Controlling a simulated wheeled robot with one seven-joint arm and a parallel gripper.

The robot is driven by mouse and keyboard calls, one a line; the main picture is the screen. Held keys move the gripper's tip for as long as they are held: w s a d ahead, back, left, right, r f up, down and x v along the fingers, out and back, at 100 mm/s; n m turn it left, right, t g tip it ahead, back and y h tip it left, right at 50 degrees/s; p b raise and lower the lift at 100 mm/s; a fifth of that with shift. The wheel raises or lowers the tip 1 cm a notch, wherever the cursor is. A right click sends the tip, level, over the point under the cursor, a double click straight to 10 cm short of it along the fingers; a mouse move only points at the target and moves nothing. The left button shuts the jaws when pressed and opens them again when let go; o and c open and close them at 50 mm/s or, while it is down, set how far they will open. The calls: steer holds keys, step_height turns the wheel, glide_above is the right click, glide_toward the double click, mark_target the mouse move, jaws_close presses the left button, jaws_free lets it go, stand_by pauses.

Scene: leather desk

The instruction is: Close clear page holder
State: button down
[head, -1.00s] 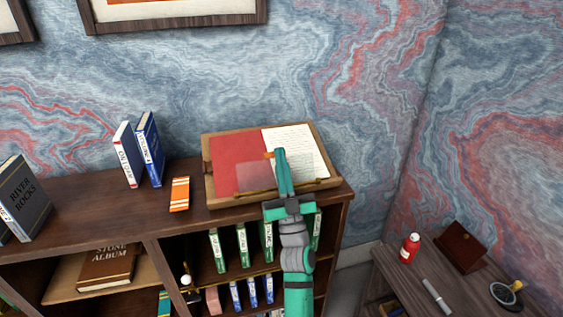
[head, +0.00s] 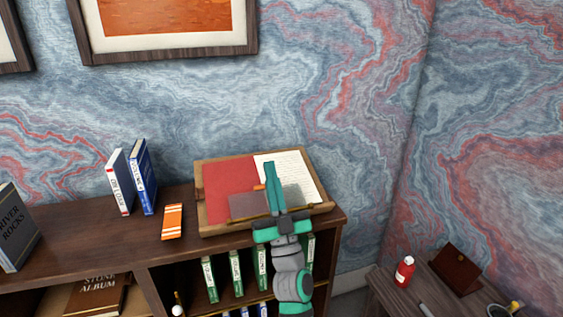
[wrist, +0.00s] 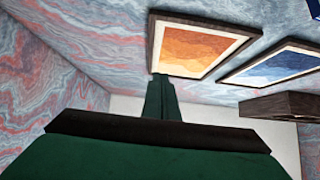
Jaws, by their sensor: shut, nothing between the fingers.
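A wooden book stand (head: 212,230) on the shelf top holds an open book with a red left page (head: 228,178) and a written right page (head: 297,166). The clear page holder (head: 246,207) is a see-through greyish panel across the lower pages, showing on both sides of my fingers. A small orange piece (head: 259,187) is at its top edge. My gripper (head: 270,168) is shut and empty, its fingers pointing up in front of the book's middle. They hide the panel's centre; contact and the panel's exact tilt cannot be told. The wrist view shows the shut fingers (wrist: 161,97) but no holder.
Two upright books (head: 132,178) and an orange-and-white book (head: 172,221) are left of the stand. A side table with a red bottle (head: 404,271) is at right. The wall is close behind.

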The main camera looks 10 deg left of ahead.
steer(key=s+d+r, duration=0.2)
steer(key=s+r, duration=0.1)
steer(key=r, duration=0.3)
steer(key=s+d+f+m+g+h, duration=0.1)
steer(key=s+f+m+h, duration=0.4)
steer(key=f, duration=0.6)
steer(key=s+d+f+m+g+h, duration=0.1)
steer(key=s+f+h, duration=0.2)
steer(key=s+f, duration=0.6)
steer(key=s+d+f+m+g+h, duration=0.1)
steer(key=s+f+m+h, duration=0.25)
steer(key=f, duration=0.95)
steer(key=s+d+f+n+g, duration=0.1)
steer(key=s+f, duration=0.3)
steer(key=s, duration=0.5)
steer(key=s+d+f+n+g, duration=0.2)
steer(key=s+f+g, duration=0.1)
steer(key=s, duration=0.6)
steer(key=s+d+f+n+g, duration=0.1)
steer(key=s+d+f+g, duration=0.1)
steer(key=s+f, duration=0.3)
steer(key=s, duration=0.4)
steer(key=shift+d+f+g+h, duration=0.25)
steer(key=shift+f+g+h, duration=0.05)
steer(key=shift+f+h, duration=0.1)
steer(key=shift+n, duration=0.25)
